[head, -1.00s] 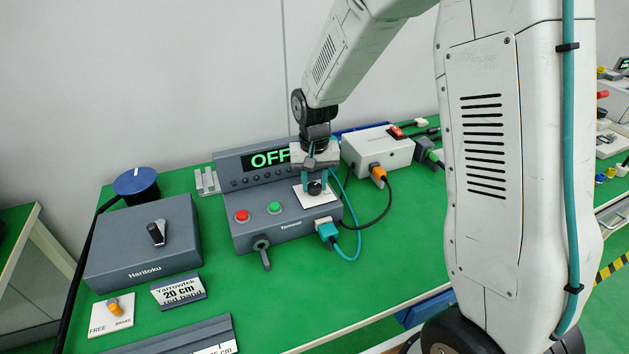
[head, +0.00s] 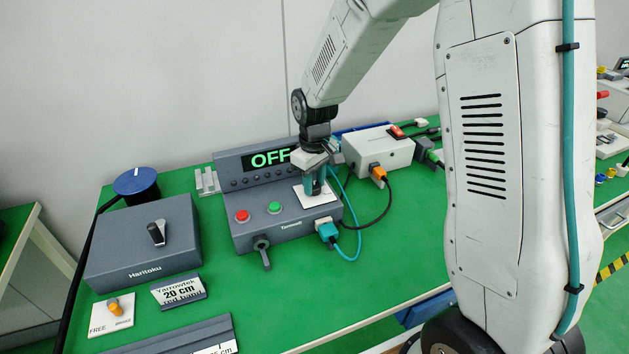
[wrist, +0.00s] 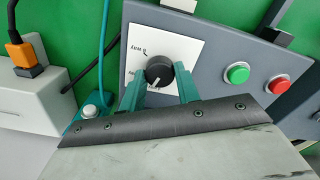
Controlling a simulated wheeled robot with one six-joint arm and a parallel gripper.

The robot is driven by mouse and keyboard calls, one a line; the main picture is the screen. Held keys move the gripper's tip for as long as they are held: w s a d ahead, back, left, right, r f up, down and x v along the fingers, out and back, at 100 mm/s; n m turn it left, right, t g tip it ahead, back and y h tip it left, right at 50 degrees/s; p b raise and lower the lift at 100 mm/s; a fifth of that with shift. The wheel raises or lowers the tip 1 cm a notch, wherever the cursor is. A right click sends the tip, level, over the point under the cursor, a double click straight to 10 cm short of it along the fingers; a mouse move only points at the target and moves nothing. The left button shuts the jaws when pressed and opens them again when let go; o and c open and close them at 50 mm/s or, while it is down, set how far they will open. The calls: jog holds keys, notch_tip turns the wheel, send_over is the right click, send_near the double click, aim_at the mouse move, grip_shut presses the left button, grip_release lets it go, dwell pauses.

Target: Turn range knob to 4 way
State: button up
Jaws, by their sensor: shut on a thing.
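The range knob (wrist: 159,70) is a round black knob with a white pointer line, on a white label plate (wrist: 143,41) of the grey Tammat-type control box (head: 262,232). In the wrist view the pointer slants toward the gripper side of the plate; one marking reads like "0 WAY", the others are partly covered. My gripper (wrist: 161,88) is shut on the knob, one teal finger on each side of it. In the head view my gripper (head: 315,185) points down over the plate and hides the knob. The box's display (head: 268,159) reads OFF.
A red button (head: 242,216) and a green button (head: 274,208) sit left of the plate. A teal plug (head: 327,231) with its cable is at the box's right corner. A pale box (head: 378,150) with an orange plug stands behind right.

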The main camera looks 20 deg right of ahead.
aim_at(315, 185)
jog(key=shift+n, duration=1.8)
jog(key=o, duration=1)
notch_tip(315, 185, up, 8)
jog(key=shift+f, duration=0.1)
